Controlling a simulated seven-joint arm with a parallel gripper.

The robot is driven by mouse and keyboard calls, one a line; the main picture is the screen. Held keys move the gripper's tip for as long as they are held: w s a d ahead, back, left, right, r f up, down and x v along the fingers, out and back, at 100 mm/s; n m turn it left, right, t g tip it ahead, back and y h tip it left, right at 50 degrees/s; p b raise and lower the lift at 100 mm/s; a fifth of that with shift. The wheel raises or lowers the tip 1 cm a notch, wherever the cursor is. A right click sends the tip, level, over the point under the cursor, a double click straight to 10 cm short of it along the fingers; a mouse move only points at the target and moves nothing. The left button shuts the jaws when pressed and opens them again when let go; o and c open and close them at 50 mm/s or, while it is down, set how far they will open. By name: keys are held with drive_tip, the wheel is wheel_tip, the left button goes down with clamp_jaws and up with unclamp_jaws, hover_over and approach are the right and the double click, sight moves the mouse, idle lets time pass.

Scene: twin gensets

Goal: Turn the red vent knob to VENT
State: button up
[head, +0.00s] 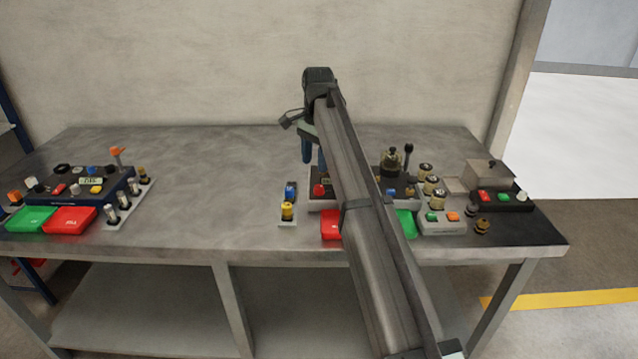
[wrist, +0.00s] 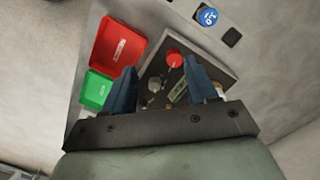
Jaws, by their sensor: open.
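A red knob (wrist: 174,58) sits on a grey panel box (wrist: 200,58) in the wrist view, close to my right finger's tip. I take it to be the vent knob; its markings are too small to read. It also shows in the head view (head: 319,190), just left of my arm. My gripper (wrist: 159,65) is open and empty, with its blue fingers over the panel. In the head view my gripper (head: 308,150) points down above and behind the red knob, and my arm hides much of the panel. Contact with the knob cannot be told.
A red pad (wrist: 118,47) and a green pad (wrist: 95,90) lie beside the panel. A silver knob (wrist: 155,84) is on it. A blue knob (head: 291,190) and yellow knob (head: 287,210) stand left. Another panel (head: 80,187) is far left. Table (head: 210,180) between is clear.

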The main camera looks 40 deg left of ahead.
sight(319, 186)
drive_tip(key=w+a+r, duration=0.2)
drive_tip(key=w+r, duration=0.1)
drive_tip(key=shift+n+t, duration=0.3)
drive_tip(key=shift+t, duration=0.1)
wheel_tip(319, 186, down, 13)
drive_tip(key=shift+w+d+f, duration=0.1)
drive_tip(key=shift+d+f, duration=0.05)
drive_tip(key=shift+f, duration=0.05)
drive_tip(key=shift+c, duration=0.4)
drive_tip(key=c, duration=1)
